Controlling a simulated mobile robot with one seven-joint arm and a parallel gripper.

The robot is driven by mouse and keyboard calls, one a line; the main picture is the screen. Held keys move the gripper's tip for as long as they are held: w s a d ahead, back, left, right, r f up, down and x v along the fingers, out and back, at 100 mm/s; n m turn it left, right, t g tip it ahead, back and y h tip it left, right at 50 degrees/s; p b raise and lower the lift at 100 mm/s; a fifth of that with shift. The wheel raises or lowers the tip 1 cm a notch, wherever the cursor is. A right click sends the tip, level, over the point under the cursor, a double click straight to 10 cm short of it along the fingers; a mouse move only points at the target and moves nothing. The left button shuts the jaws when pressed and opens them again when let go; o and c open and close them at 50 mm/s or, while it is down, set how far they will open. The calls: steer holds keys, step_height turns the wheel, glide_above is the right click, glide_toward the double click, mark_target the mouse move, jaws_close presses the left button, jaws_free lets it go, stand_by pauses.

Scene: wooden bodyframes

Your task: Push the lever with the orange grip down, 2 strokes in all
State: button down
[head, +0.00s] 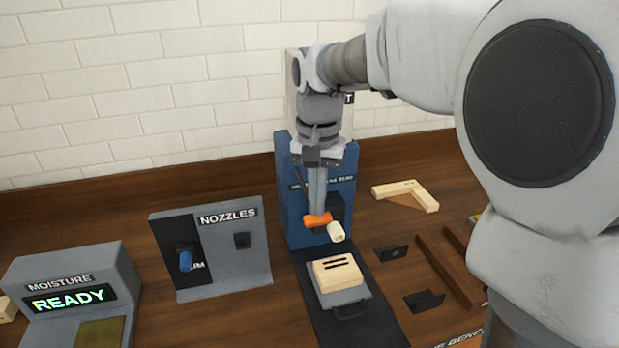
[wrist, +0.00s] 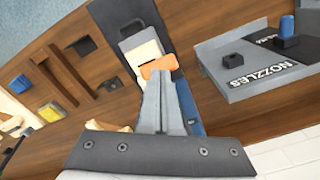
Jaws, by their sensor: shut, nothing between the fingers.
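The lever's orange grip (head: 317,220) shows low on the front of the blue machine (head: 300,222), beside a white cylindrical part (head: 336,232). My gripper (head: 317,208) points down with its fingers shut and empty, and its tips are right at the orange grip. In the wrist view the gripper tips (wrist: 157,76) overlap the near edge of the orange grip (wrist: 158,66). I cannot tell whether they touch. The rest of the lever is hidden behind my fingers and wrist.
A wooden block with dark slots (head: 337,272) sits on a grey tray (head: 345,297) in front of the machine. The nozzles stand (head: 240,261) and a moisture display reading READY (head: 68,299) are left. Wooden strips (head: 448,266) and black brackets (head: 424,301) lie right.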

steer(key=shift+r+p, duration=2.95)
steer(key=shift+r, duration=0.3)
step_height(320, 180, up, 5)
steer(key=p, duration=0.4)
steer(key=s+d+f+n+t+b, duration=0.1)
steer(key=s+d+t, duration=0.1)
steer(key=s+d, duration=0.4)
steer(key=s+d+f+n+t, duration=0.1)
steer(key=s+d+t, duration=0.2)
steer(key=s, duration=0.9)
steer(key=d, duration=0.3)
steer(key=shift+s+d+f+n+t+b, duration=0.15)
steer(key=shift+s+d+n+t+b, duration=0.15)
steer(key=shift+s+n+b, duration=0.1)
steer(key=c, duration=1.5)
jaws_free()
steer(key=shift+w, duration=0.1)
steer(key=shift+c, duration=0.2)
